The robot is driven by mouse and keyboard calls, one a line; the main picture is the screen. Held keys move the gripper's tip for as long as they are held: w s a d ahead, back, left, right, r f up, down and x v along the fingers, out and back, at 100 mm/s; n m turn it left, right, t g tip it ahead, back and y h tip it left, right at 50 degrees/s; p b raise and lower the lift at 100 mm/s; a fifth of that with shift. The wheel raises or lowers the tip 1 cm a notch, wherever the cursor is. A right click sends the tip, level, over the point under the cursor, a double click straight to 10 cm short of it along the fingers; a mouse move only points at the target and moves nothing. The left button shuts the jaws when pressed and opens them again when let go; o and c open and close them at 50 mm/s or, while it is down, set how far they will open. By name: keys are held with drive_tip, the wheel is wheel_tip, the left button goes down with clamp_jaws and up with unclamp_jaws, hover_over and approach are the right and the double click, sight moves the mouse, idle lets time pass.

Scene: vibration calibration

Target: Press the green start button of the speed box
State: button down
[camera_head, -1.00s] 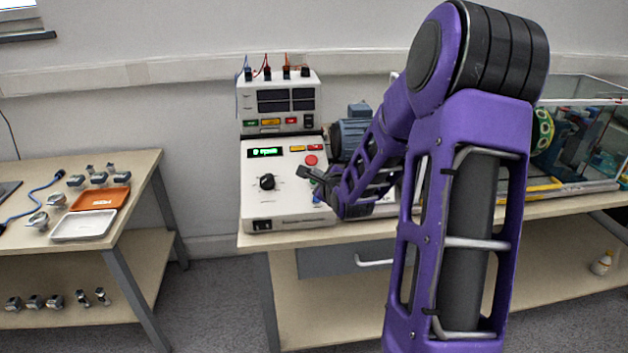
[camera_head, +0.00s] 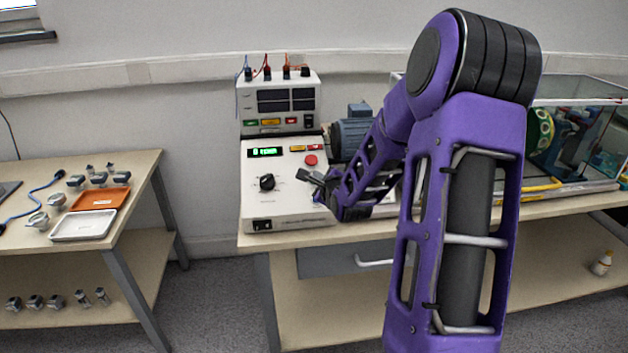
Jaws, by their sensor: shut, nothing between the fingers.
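The speed box (camera_head: 262,206) is a pale sloped-front unit at the left end of the bench. Its green display (camera_head: 265,152) shows what looks like 0 rpm. A black knob (camera_head: 267,182) sits on its lower left face, and a red button (camera_head: 310,160) is at the upper right. I cannot make out the green start button; the right part of the face is hidden by my gripper. My gripper (camera_head: 312,178) is shut and empty, in front of the face just below the red button. I cannot tell whether it touches the panel.
Another instrument (camera_head: 300,80) with plugged leads stands behind the speed box. A blue-grey motor (camera_head: 352,133) is to its right. A clear-walled enclosure (camera_head: 590,100) is at far right. A separate table (camera_head: 140,175) at left holds trays and metal parts. Floor shows between the tables.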

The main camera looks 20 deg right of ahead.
drive_tip(key=shift+f, duration=0.15)
idle(0.3)
drive_tip(key=shift+s+a+r+p, duration=0.1)
drive_tip(key=shift+s+r+p, duration=0.2)
drive_tip(key=shift+r+p, duration=0.4)
drive_tip(key=r+p, duration=0.1)
drive_tip(key=s+r+p, duration=0.1)
drive_tip(key=r+p, duration=0.1)
drive_tip(key=s+r+p, duration=0.1)
drive_tip(key=shift+a+r, duration=0.3)
idle(0.7)
